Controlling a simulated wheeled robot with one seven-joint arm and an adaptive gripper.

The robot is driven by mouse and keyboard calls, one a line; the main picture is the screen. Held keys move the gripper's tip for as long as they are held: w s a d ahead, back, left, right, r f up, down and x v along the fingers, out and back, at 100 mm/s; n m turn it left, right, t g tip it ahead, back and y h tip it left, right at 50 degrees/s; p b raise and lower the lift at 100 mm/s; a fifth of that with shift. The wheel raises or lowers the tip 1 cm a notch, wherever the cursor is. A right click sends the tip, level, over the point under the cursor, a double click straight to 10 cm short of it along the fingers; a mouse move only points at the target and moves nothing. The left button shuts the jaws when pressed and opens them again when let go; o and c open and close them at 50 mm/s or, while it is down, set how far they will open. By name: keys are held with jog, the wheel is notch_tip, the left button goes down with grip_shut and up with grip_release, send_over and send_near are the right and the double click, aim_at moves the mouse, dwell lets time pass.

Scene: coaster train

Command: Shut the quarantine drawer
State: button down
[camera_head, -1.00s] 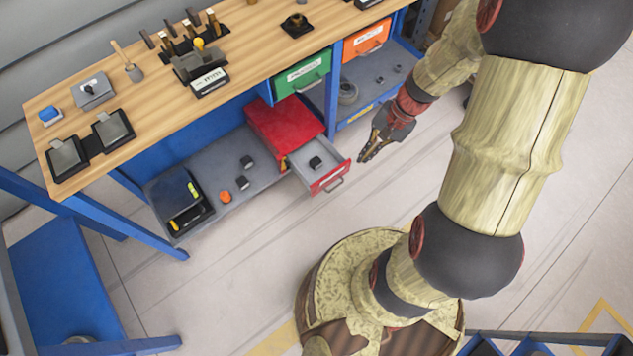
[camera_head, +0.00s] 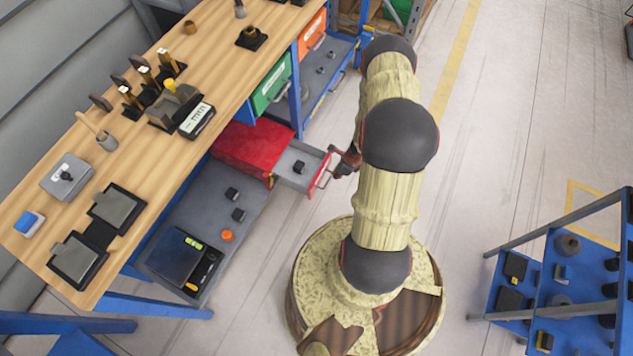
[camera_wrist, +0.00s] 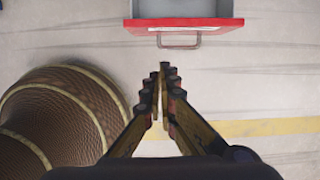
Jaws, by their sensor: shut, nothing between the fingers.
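The quarantine drawer is a grey tray with a red front (camera_head: 319,172). It stands pulled out of a red housing (camera_head: 252,145) on the lower shelf of the workbench. A small black block (camera_head: 299,166) lies in the tray. My gripper (camera_head: 338,171) is just outside the drawer front, near its handle, partly hidden by my arm. In the wrist view, the red front (camera_wrist: 185,25) and its metal handle (camera_wrist: 179,41) lie ahead of my gripper (camera_wrist: 162,72). The fingers are shut and empty, with a visible gap in the picture between tips and handle.
A green drawer (camera_head: 272,84) and an orange drawer (camera_head: 312,35) sit above, closed. The lower shelf (camera_head: 205,185) holds black blocks, an orange piece (camera_head: 227,235) and a dark tray (camera_head: 185,262). A blue rack (camera_head: 570,275) stands at right. The floor before the drawer is clear.

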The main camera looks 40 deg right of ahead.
jog(key=shift+w+a+f+b, duration=0.35)
jog(key=shift+w+f+b, duration=0.6)
jog(key=shift+f, duration=0.7)
jog(key=shift+w+a+f+b, duration=0.35)
jog(key=shift+w+f+b, duration=0.55)
jog(key=shift+f, duration=0.75)
jog(key=shift+w+a+f+b, duration=0.35)
jog(key=shift+w+f+b, duration=0.6)
jog(key=shift+f, duration=0.7)
jog(key=shift+s, duration=0.1)
